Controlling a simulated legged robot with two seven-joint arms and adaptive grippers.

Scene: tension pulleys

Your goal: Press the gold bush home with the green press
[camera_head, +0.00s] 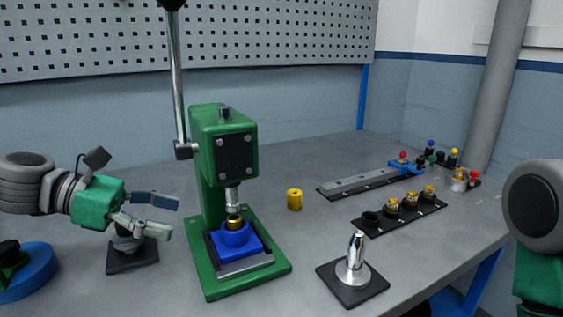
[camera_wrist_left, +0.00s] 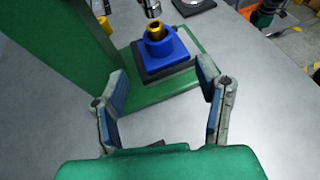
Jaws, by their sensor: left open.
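The green press (camera_head: 223,155) stands on the table with its lever (camera_head: 178,80) rising at its left side. A gold bush (camera_head: 234,221) sits upright in the blue holder (camera_head: 235,240) on the press base, below the silver ram (camera_head: 232,198). The bush (camera_wrist_left: 157,32) and blue holder (camera_wrist_left: 167,50) also show in the left wrist view. The ram tip is just above the bush; I cannot tell whether they touch. My left gripper (camera_head: 172,216) is open and empty, left of the press. In the left wrist view its fingers (camera_wrist_left: 160,95) are spread toward the press base. My right gripper is not in view.
A gold cylinder (camera_head: 294,199) stands right of the press. A silver pin on a black base (camera_head: 352,285) stands at the front. A black rack (camera_head: 400,216) holds several gold pieces. A grey rail (camera_head: 370,181) lies behind it. A dark stand (camera_head: 132,256) is below my left gripper.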

